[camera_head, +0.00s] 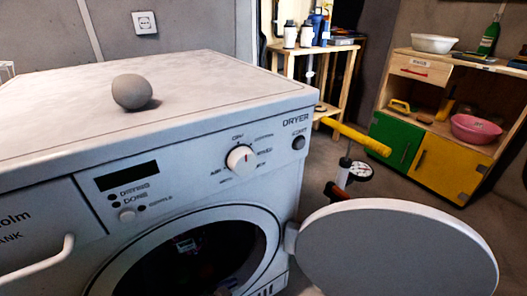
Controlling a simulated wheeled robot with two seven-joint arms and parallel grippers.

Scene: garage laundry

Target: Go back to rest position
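Neither of my grippers shows in the head view. A white dryer (190,190) fills the left and middle of the view. Its round door (397,250) stands open to the right of the drum opening (190,262). The inside of the drum is dark, with a few faint shapes I cannot make out. A grey rounded object (132,92) rests on the dryer's top.
A floor pump (350,172) with a yellow handle and gauge stands behind the open door. A wooden cabinet (440,110) with green and yellow doors stands at the right. A wooden shelf (310,75) with bottles is at the back. Some floor between them is clear.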

